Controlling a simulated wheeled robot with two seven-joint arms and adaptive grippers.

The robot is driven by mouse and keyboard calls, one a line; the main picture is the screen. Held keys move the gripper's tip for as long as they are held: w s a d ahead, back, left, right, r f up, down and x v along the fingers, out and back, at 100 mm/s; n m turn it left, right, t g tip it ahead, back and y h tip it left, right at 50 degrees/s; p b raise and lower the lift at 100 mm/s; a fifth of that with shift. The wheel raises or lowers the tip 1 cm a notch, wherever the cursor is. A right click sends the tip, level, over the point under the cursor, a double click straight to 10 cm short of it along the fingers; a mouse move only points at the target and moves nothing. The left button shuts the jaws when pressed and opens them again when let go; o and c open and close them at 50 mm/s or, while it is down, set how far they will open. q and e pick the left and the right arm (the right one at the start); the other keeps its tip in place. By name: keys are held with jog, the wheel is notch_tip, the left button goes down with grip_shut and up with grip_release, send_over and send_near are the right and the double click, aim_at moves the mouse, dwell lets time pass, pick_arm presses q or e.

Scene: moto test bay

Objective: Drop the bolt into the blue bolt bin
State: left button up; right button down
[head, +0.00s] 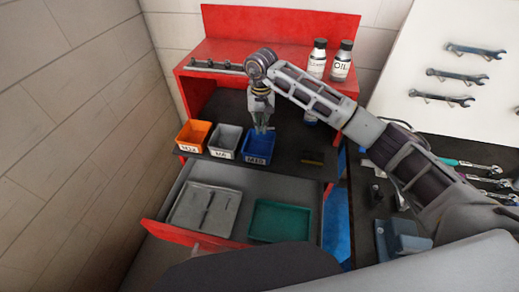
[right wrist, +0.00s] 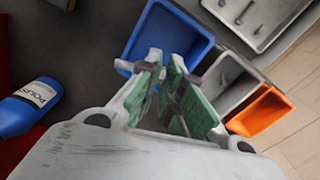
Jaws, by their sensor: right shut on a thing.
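The blue bolt bin (head: 258,149), labelled M10, stands at the right end of a row of three bins on the dark shelf. It also shows beyond the fingertips in the right wrist view (right wrist: 183,22). My right gripper (head: 263,129) points down over the blue bin, its fingertips at about the bin's opening in the picture. In the right wrist view its green-padded fingers (right wrist: 166,72) are close together, shut on the bolt. The bolt is mostly hidden between the fingers and cannot be made out clearly. My left gripper is not in view.
An orange bin (head: 193,137) and a grey bin (head: 224,142) stand left of the blue one. Below, an open red drawer (head: 195,238) holds a grey tray (head: 181,208) and a green tray (head: 281,219). Bottles (head: 341,64) stand on the red upper shelf.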

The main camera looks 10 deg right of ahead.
jog(key=shift+w, duration=0.15)
jog(key=shift+f, duration=0.2)
jog(key=shift+f, duration=0.2)
jog(key=shift+f+b, duration=0.7)
jog(key=shift+f, duration=1.95)
jog(key=c, duration=1.5)
grip_release()
jog(key=shift+r, duration=0.1)
